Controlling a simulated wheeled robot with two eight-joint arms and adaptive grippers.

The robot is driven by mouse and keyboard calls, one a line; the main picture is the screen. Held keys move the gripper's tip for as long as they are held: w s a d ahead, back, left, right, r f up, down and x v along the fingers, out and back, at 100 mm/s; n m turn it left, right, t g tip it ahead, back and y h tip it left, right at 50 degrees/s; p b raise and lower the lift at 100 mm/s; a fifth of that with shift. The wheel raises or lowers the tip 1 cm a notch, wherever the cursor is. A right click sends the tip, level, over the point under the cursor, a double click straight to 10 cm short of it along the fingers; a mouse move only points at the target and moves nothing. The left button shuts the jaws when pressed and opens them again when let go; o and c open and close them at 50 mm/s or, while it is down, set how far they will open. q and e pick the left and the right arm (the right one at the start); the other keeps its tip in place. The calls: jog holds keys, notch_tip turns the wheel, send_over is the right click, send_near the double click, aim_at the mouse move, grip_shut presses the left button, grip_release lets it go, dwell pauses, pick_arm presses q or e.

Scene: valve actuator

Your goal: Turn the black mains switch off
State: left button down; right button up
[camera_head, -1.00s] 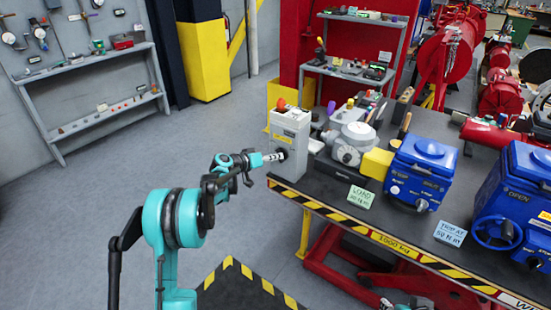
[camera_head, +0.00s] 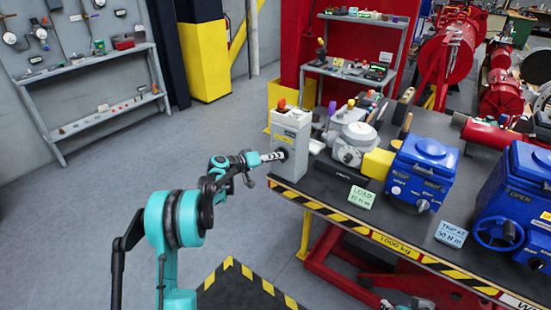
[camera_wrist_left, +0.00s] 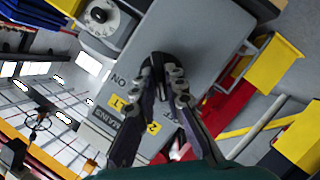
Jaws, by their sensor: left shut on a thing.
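The grey mains box (camera_head: 291,135) stands upright at the near left corner of the table. Its black mains switch (camera_wrist_left: 160,60) shows in the left wrist view, on the grey face with the "MAINS" and "ON" lettering and yellow labels. My left gripper (camera_head: 281,155) reaches the box's front face from the left. In the left wrist view its two fingers (camera_wrist_left: 165,70) are closed around the switch and cover much of it. The exact angle of the switch is hard to tell. My right gripper does not show.
A dial device (camera_head: 354,143) and a yellow block (camera_head: 377,163) stand right of the box. Blue actuator units (camera_head: 420,170) are farther right. A green "LOAD" card (camera_head: 361,197) stands near the table's striped front edge. The floor left of the table is clear.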

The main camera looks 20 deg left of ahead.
pick_arm(q)
jog(key=c, duration=1.6)
grip_release()
jog(key=v, duration=1.2)
jog(key=s+d+r+m+g+y, duration=0.1)
jog(key=s+d+r+g+y, duration=0.25)
jog(key=s+d, duration=1.1)
jog(key=s+f+y, duration=0.1)
jog(key=s+f, duration=0.1)
jog(key=s, duration=0.6)
jog(key=s+f+m+g+y, duration=0.1)
jog(key=s+f+y, duration=0.1)
jog(key=s, duration=0.5)
jog(key=s+a+f+y, duration=0.1)
jog(key=s+f+y, duration=0.1)
jog(key=s, duration=0.6)
jog(key=shift+s+g, duration=0.25)
jog(key=shift+s, duration=0.1)
